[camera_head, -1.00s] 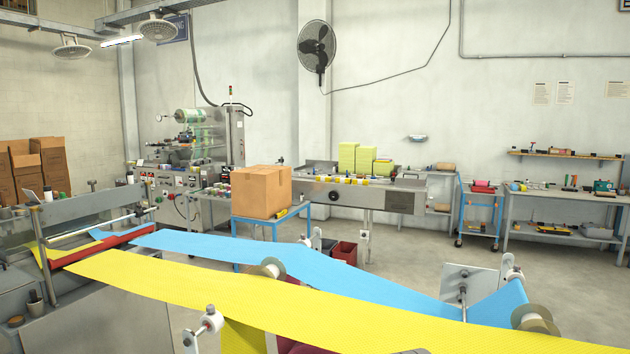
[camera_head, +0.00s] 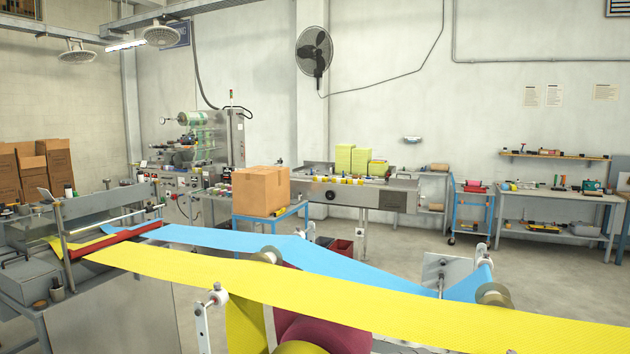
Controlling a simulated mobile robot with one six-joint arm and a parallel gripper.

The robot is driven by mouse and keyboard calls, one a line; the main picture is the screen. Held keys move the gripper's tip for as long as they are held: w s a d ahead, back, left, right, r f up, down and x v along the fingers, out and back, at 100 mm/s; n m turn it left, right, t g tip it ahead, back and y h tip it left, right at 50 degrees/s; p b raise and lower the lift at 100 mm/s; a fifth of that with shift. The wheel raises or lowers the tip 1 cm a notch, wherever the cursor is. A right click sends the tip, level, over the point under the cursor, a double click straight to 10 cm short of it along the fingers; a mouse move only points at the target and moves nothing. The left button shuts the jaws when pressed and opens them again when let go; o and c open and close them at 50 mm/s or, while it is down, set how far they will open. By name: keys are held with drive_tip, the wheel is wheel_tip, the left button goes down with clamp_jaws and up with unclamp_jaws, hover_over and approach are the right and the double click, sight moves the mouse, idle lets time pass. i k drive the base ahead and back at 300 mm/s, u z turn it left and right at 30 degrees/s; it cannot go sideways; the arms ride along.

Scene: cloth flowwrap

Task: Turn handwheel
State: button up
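My gripper is not in view. A small dark round knob or wheel (camera_head: 331,195) sits on the front side of the steel conveyor (camera_head: 352,193) at mid-picture, beyond the cloth. A small round part on a stem (camera_head: 164,121) stands out at the left of the wrapping machine (camera_head: 235,138) at the back. I cannot tell which of these, if either, is the handwheel. Both are far off, with nothing of mine near them.
A yellow cloth web (camera_head: 300,290) and a blue web (camera_head: 350,265) cross the foreground over rollers and block the direct way. A carton (camera_head: 262,190) stands on a blue table (camera_head: 297,210). Open floor (camera_head: 405,235) lies at right, before a blue trolley (camera_head: 472,205) and workbench (camera_head: 560,200).

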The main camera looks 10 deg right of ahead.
sight(329, 195)
drive_tip(key=u, duration=1)
drive_tip(key=i, duration=3.95)
drive_tip(key=z, duration=2.2)
drive_tip(key=i, duration=1.25)
